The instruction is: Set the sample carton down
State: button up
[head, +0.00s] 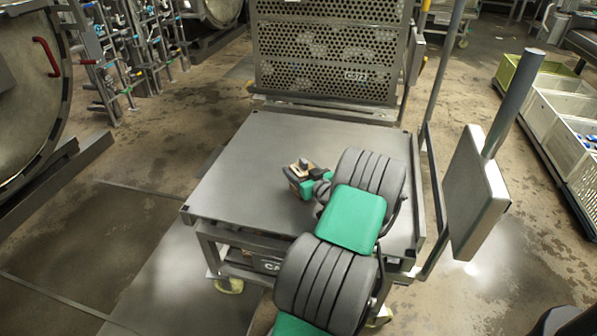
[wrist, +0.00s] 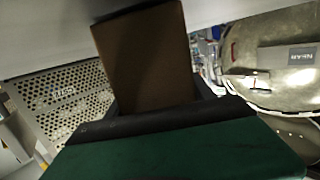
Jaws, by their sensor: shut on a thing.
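The sample carton (wrist: 148,58) is a brown box that fills the upper middle of the wrist view, between the dark fingers of my gripper (wrist: 155,108). In the head view my gripper (head: 303,166) is over the grey flat top of a cart (head: 240,165), near its middle. The gripper is shut on the carton, and only a small tan and dark part of the carton (head: 294,176) shows there. My arm hides the right front part of the cart top. I cannot tell whether the carton touches the surface.
A perforated metal crate (head: 325,55) stands behind the cart top. A grey panel on a post (head: 473,195) stands close on the right. A round vessel door (head: 30,85) is at far left, and crates (head: 560,125) line the right. The cart top's left part is bare.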

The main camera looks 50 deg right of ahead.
jog(key=shift+f, duration=0.2)
jog(key=o, duration=1.4)
jog(key=shift+r, duration=0.25)
jog(key=p+v, duration=0.1)
jog(key=v, duration=1.1)
jog(key=shift+f+p, duration=0.1)
jog(key=shift+p, duration=0.2)
